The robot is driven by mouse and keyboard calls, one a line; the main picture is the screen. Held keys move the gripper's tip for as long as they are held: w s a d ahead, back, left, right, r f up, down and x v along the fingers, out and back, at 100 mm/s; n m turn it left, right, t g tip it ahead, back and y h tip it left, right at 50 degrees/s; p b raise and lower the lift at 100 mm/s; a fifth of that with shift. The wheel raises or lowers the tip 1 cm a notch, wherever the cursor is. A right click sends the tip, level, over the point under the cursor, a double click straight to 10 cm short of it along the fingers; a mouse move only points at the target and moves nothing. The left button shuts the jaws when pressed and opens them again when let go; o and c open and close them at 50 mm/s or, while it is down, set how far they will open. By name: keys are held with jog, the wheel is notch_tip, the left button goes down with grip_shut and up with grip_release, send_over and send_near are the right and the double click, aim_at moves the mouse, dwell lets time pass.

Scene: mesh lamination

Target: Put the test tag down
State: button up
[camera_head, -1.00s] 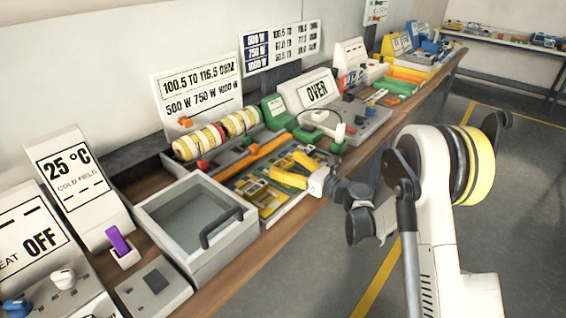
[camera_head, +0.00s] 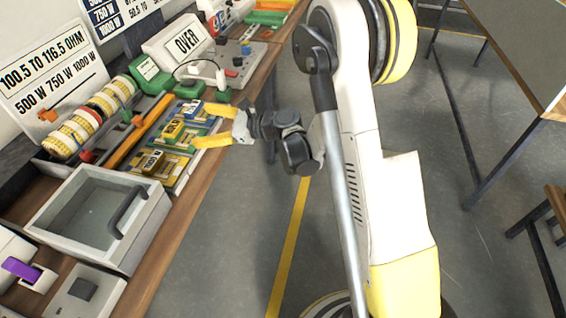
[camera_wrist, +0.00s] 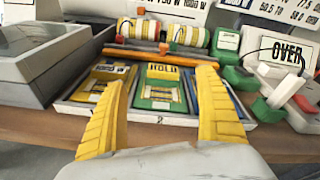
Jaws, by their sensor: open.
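A shallow tray (camera_head: 181,187) on the bench holds a yellow bay (camera_head: 151,163), a green bay (camera_head: 178,134) and a blue bay (camera_head: 197,115). In the wrist view the green bay, labelled HOLD (camera_wrist: 160,72), lies in the middle, with a small banded piece (camera_wrist: 158,94) in it. A similar piece (camera_wrist: 98,90) lies in the yellow bay at left. I cannot tell for sure which piece is the test tag. My gripper (camera_head: 200,125) is open, its yellow fingers at the tray's front side. In the wrist view the empty fingers (camera_wrist: 163,78) straddle the green bay; the right one partly hides the blue bay.
A grey lidded box (camera_head: 100,215) with a dark handle stands left of the tray. An orange bar (camera_head: 138,130) and banded rolls (camera_head: 92,118) lie behind it. A green connector (camera_head: 190,88) and the OVER meter (camera_head: 178,44) are farther along. The floor in front is clear.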

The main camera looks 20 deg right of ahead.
jog(key=s+d+r+n+g+h, duration=0.25)
jog(key=s+r+n+h, duration=0.45)
jog(key=s+n, duration=0.5)
jog(key=s+d+n+h, duration=0.2)
jog(key=s+d+n, duration=0.3)
jog(key=s, duration=0.4)
jog(key=s+d+n+h, duration=0.3)
jog(key=s+d+n, duration=0.2)
jog(key=s, duration=0.4)
jog(key=shift+s+d+r, duration=0.15)
jog(key=shift+s+r, duration=0.1)
jog(key=shift+s, duration=0.1)
